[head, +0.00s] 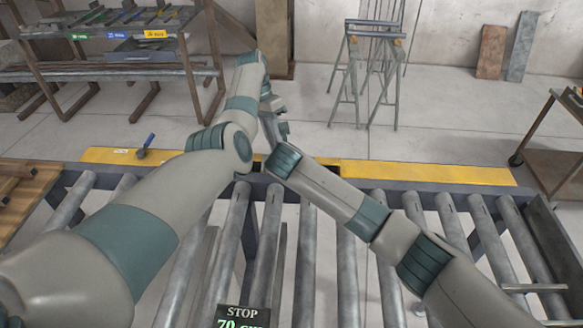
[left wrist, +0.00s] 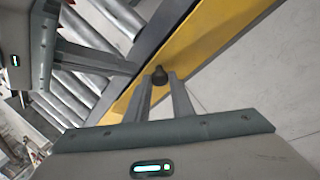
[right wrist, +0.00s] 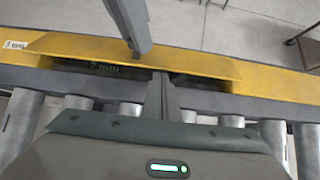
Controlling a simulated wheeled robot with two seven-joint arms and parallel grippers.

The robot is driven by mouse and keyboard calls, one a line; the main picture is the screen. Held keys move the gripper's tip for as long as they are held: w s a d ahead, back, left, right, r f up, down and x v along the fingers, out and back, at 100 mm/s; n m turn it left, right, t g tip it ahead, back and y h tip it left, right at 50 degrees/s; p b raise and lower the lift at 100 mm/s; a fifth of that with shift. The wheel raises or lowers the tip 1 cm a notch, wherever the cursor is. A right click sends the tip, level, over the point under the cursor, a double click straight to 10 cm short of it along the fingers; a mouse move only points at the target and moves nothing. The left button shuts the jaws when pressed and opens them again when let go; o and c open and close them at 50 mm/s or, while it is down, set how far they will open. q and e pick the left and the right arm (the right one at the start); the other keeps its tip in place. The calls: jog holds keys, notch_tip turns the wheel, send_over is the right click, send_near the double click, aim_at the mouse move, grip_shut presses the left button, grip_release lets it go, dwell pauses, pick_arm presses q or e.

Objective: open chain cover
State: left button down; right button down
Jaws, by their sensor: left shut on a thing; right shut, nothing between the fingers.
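The yellow chain cover (head: 430,173) runs along the far edge of the roller conveyor. In the right wrist view its middle panel (right wrist: 200,62) looks tilted up, with a dark opening under its near edge. My left gripper (left wrist: 160,84) is shut on a small dark knob (left wrist: 160,74) on the yellow cover. Its fingers also come down from above in the right wrist view (right wrist: 137,50). My right gripper (right wrist: 162,76) is shut and empty, its fingertips at the near edge of the opening. In the head view my arms hide the knob and most of the raised panel.
Conveyor rollers (head: 346,270) lie on the near side. A blue-handled lever (head: 147,144) stands at the cover's left end. A STOP display (head: 242,317) is at the bottom. A shelf rack (head: 110,72), trestles (head: 368,75) and a cart (head: 555,150) stand on the floor beyond.

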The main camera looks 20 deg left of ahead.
jog(key=shift+w+f, duration=0.35)
jog(key=shift+f, duration=0.05)
jog(key=shift+r, duration=0.1)
pick_arm(q)
jog(key=shift+d+f, duration=0.1)
pick_arm(e)
jog(key=shift+w+a+r, duration=0.1)
jog(key=shift+w+r, duration=0.35)
jog(key=shift+r, duration=0.3)
pick_arm(q)
jog(key=shift+s, duration=0.1)
jog(key=c, duration=1.6)
grip_release()
pick_arm(e)
jog(key=shift+w+r, duration=0.1)
pick_arm(q)
jog(key=shift+o, duration=0.2)
pick_arm(e)
jog(key=shift+f, duration=0.25)
